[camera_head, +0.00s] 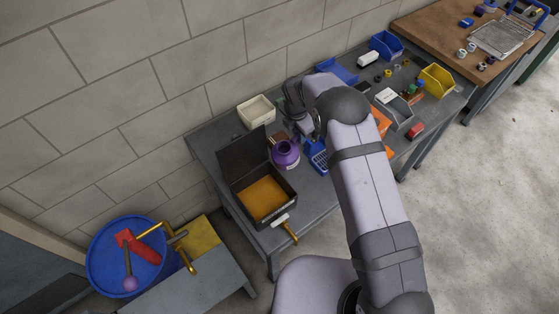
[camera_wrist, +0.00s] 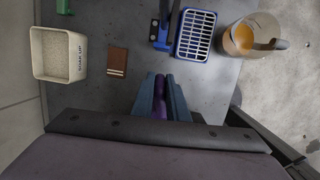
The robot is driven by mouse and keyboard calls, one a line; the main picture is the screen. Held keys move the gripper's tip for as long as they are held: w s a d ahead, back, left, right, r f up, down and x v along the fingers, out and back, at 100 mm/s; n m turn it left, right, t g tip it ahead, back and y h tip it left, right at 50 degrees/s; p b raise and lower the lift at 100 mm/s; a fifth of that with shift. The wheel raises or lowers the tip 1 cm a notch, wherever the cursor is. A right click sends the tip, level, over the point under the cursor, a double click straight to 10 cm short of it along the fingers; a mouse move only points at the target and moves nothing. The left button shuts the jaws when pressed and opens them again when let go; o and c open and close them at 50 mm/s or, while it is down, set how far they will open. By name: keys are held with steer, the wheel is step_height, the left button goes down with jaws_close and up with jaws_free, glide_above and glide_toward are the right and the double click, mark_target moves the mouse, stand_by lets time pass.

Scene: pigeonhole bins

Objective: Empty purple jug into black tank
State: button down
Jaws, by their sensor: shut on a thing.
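The purple jug (camera_head: 286,153) is in the head view, beside the raised lid of the black tank. My gripper (camera_head: 296,128) is behind it and to its right, shut on a purple part of it. In the wrist view the purple piece (camera_wrist: 159,105) shows between my gripper's fingers (camera_wrist: 160,82). I cannot tell whether the jug touches the bench or how far it is tilted. The black tank (camera_head: 234,200) is an open dark box at the bench's left end, with an orange-brown surface inside. The jug's contents are hidden.
A cream bin (camera_head: 257,111) stands at the back; it also shows in the wrist view (camera_wrist: 60,72). A blue basket (camera_head: 319,157) is to the jug's right. A beaker (camera_wrist: 252,38) with amber contents stands nearby. A white-and-yellow tool (camera_head: 287,226) lies at the front edge.

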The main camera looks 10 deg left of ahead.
steer(key=shift+w+f+g, duration=0.1)
steer(key=shift+f+g, duration=0.2)
steer(key=shift+f, duration=0.15)
steer(key=shift+f+g+y+b, duration=0.5)
steer(key=shift+f+b, duration=0.4)
steer(key=shift+b, duration=0.35)
steer(key=shift+r, duration=0.25)
